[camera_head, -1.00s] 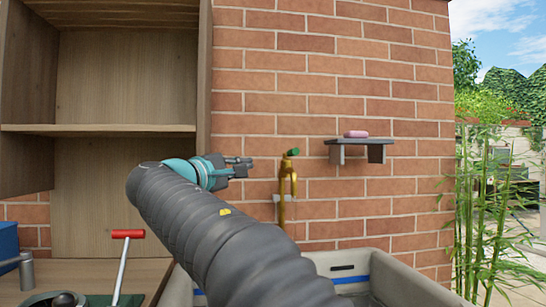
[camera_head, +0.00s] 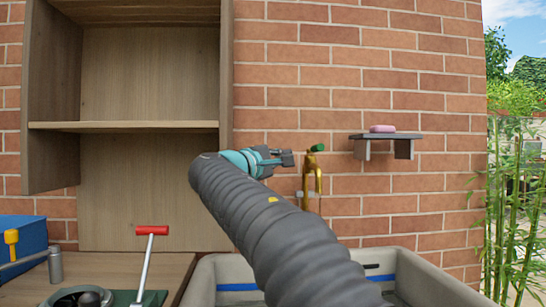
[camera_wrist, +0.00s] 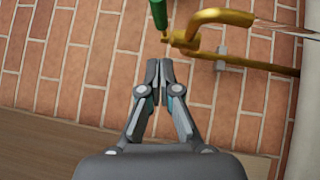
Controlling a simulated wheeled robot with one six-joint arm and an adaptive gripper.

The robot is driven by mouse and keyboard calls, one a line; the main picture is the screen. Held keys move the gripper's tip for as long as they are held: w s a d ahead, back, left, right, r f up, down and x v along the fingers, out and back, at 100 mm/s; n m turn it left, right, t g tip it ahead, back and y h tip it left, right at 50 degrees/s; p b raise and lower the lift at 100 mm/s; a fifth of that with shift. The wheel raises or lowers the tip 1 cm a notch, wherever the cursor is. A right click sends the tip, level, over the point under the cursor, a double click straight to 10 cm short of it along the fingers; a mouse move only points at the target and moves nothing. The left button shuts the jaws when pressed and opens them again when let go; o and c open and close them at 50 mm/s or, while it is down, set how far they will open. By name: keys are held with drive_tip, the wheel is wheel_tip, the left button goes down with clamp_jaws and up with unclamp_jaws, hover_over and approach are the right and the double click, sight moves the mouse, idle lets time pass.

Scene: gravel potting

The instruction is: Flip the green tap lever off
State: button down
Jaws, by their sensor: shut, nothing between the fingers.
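The green tap lever (camera_head: 318,148) sits on top of the brass tap (camera_head: 311,178), which is fixed to the brick wall above the sink. In the wrist view the lever (camera_wrist: 158,13) shows at the top edge, partly cut off, with the brass tap (camera_wrist: 205,28) to its right. My gripper (camera_head: 289,158) is shut and empty, just left of the tap in the head view. In the wrist view the fingertips (camera_wrist: 161,66) point toward the lever, with a visible gap between them.
A dark shelf (camera_head: 408,136) with a pink soap bar (camera_head: 382,129) is right of the tap. The grey sink (camera_head: 203,284) lies below, partly hidden by my arm. A wooden cabinet (camera_head: 125,127) stands left. A red-handled tool (camera_head: 152,231) is at lower left.

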sight(313, 149)
drive_tip(key=d, duration=0.1)
drive_tip(key=w+d, duration=0.1)
drive_tip(key=d, duration=0.1)
drive_tip(key=w+d+r, duration=0.1)
drive_tip(key=shift+d, duration=0.4)
drive_tip(key=shift+w+d+r, duration=0.1)
drive_tip(key=shift+d, duration=0.55)
